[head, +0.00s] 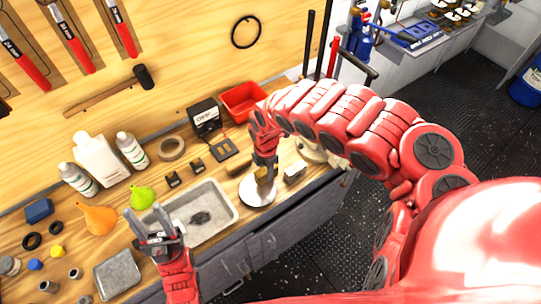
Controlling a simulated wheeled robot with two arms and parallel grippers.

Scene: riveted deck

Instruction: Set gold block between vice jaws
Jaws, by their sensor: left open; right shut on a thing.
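My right gripper (265,172) reaches down over a round silver plate (256,194) near the bench's front edge. It is shut on a small gold block, of which only a little shows between the fingers. I cannot tell whether the block touches the plate. A small grey metal block (295,173) stands just right of the gripper; I cannot make out clear vice jaws. My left gripper (162,224) is open and empty, by the left end of a grey tray (228,211).
A red bin (243,100), a black box (204,116) and white bottles (97,160) stand along the wall. A grey block (117,273) lies at front left.

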